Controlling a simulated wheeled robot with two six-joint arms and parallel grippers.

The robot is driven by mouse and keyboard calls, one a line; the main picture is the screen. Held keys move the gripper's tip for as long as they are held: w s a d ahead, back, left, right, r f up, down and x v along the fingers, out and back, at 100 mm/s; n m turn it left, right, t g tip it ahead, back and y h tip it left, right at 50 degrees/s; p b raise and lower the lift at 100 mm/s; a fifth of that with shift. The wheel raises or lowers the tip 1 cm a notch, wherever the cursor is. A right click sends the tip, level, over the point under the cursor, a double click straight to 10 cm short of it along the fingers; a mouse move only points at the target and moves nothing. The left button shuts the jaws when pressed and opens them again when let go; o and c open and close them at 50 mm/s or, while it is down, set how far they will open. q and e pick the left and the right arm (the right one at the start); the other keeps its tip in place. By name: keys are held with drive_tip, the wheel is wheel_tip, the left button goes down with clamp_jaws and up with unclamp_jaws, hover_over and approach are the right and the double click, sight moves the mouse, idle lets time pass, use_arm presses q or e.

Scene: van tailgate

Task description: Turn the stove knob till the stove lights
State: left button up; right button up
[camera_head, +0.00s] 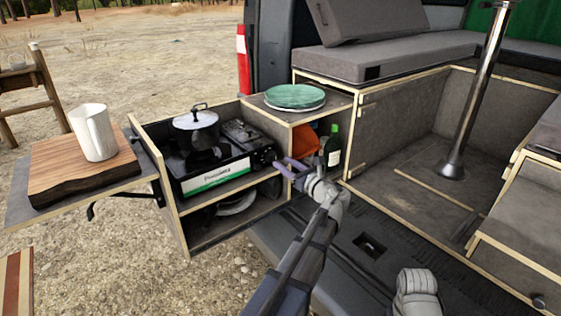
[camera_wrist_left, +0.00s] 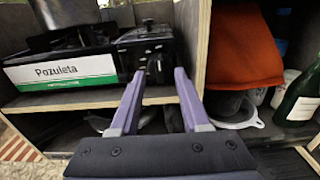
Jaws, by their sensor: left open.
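The black camping stove (camera_head: 215,178), with a white and green front label, sits on the upper shelf of the pull-out wooden unit. It also shows in the left wrist view (camera_wrist_left: 62,72). Its dark knob (camera_wrist_left: 154,69) is on the right part of the front. No flame can be seen; the pot hides much of the burner. My left gripper (camera_wrist_left: 159,76) has purple fingers, open and empty. In the wrist view they point at the knob, one tip on each side of it in the picture. In the head view the left gripper (camera_head: 282,166) is just right of the stove front. My right gripper's fingers are not visible.
A lidded pot (camera_head: 197,122) stands on the stove. A wooden divider (camera_wrist_left: 193,45) is close to the right of my left fingers. Beyond it are an orange cloth (camera_wrist_left: 243,50) and a green bottle (camera_head: 332,147). Green plates (camera_head: 295,96) lie on top.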

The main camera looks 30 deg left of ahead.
sight(276, 157)
use_arm(q)
drive_tip(key=shift+x, duration=1.8)
drive_tip(key=shift+c, duration=0.3)
clamp_jaws()
